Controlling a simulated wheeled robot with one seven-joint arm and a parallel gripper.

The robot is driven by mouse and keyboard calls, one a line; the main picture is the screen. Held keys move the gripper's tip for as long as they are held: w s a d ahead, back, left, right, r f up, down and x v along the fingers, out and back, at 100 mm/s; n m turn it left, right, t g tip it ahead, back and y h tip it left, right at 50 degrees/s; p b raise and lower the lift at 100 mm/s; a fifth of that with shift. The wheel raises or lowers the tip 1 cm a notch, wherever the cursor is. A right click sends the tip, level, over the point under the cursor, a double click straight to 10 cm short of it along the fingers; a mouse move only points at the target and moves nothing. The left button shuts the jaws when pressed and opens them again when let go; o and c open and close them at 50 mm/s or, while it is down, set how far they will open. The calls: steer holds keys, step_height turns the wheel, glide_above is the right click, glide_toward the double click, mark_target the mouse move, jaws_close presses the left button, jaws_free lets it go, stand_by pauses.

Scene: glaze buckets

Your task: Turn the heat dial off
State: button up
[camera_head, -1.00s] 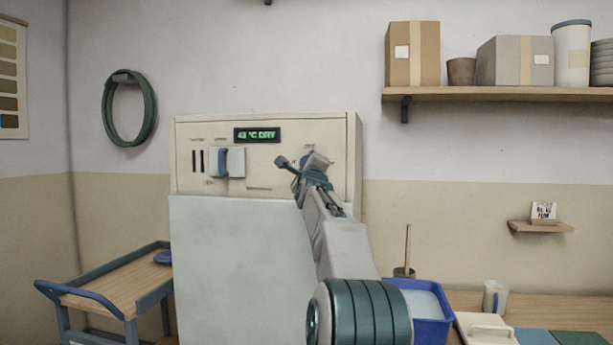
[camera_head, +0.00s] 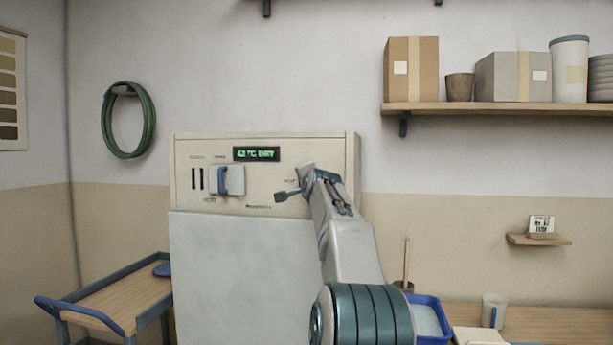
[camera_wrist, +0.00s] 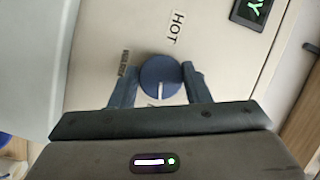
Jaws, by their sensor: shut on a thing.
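The heat dial is a round blue knob (camera_wrist: 160,76) with a white pointer line on the cream control panel, centred in the wrist view. A "HOT" label (camera_wrist: 175,28) is above it in that view, with a smaller, hard-to-read label to its left. The pointer line runs toward the bottom of the wrist view. My gripper (camera_wrist: 161,86) has one finger on each side of the dial and is shut on it. In the head view my gripper (camera_head: 303,186) is at the panel's right part and hides the dial.
The panel tops a pale cabinet (camera_head: 245,270). A green display (camera_head: 256,154) and a blue-handled switch (camera_head: 226,180) are left of my gripper. A wooden cart (camera_head: 115,295) stands at left. A blue tub (camera_head: 428,315) and a mug (camera_head: 493,311) are at lower right.

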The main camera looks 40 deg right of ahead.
steer(key=shift+w+a+r+n+g+h+p, duration=0.1)
steer(key=shift+n+g+h+p, duration=0.3)
steer(key=shift+n+g+p, duration=1.05)
steer(key=shift+s+d+n+g+h+p, duration=0.1)
steer(key=shift+n+g+h+p, duration=0.4)
steer(key=shift+n+p, duration=1.65)
steer(key=shift+w+a+r+n+g+h+p, duration=0.1)
steer(key=shift+n+g+h+p, duration=0.2)
steer(key=shift+n+g+p, duration=1.2)
steer(key=shift+n+t, duration=0.35)
steer(key=shift+n, duration=0.25)
steer(key=o, duration=1)
steer(key=b+v, duration=0.3)
steer(key=v, duration=1)
steer(key=shift+s+a, duration=0.2)
steer(key=shift+a, duration=0.1)
steer(key=shift+r, duration=0.15)
